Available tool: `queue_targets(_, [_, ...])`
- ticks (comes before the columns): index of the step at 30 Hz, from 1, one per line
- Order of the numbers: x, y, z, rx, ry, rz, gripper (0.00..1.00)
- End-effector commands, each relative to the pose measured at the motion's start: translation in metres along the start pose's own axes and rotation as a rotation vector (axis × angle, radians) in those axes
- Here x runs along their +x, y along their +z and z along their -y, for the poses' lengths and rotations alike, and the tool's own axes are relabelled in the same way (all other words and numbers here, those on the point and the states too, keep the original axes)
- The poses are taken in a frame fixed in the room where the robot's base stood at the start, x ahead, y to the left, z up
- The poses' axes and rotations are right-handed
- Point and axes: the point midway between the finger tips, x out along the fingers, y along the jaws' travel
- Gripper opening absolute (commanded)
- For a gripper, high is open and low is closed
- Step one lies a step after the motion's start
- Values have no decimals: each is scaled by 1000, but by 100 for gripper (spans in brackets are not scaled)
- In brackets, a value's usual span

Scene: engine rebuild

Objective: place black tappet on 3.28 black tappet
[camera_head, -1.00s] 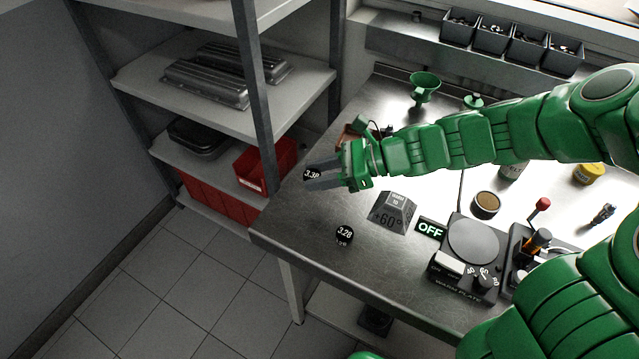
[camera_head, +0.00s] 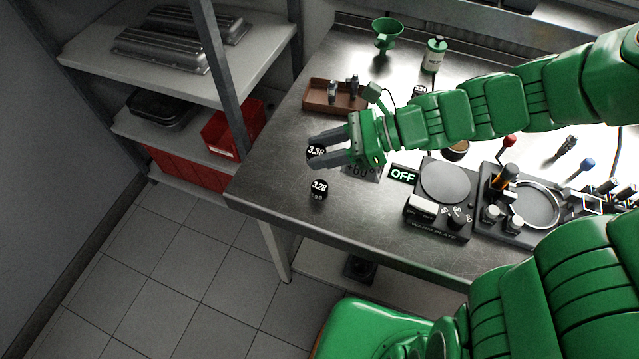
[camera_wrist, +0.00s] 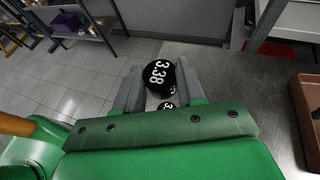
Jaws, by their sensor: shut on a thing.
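My gripper (camera_head: 311,152) is shut on a black round tappet marked 3.38 (camera_head: 316,151), held between the finger ends. The held tappet also shows in the wrist view (camera_wrist: 158,74), with a finger on each side. A second black tappet, marked 3.28 (camera_head: 319,188), sits on the metal bench near its front left edge. In the head view it lies just below the held tappet in the picture. In the wrist view the 3.28 tappet (camera_wrist: 167,106) is mostly hidden behind the held one. The two look apart; the height between them is hard to tell.
A dark block marked +60° (camera_head: 362,173) is partly hidden by my gripper. The OFF sign (camera_head: 402,174) and a warm plate (camera_head: 446,181) stand to the right. A brown tray (camera_head: 318,106) lies behind. The bench edge is close in front.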

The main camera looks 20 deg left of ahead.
Motion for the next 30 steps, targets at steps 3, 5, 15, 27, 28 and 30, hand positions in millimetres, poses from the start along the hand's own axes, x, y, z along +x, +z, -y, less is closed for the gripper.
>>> queue_targets(3, [-4, -1, -5, 4, -8, 0, 9])
queue_targets(5, [-5, -2, -6, 5, -9, -1, 9])
queue_targets(15, [3, -23, -8, 7, -8, 1, 9])
queue_targets(27, [12, -45, -7, 7, -9, 0, 9])
queue_targets(28, [13, -47, -7, 7, -9, 0, 9])
queue_targets(30, [16, -52, -8, 7, -9, 2, 9])
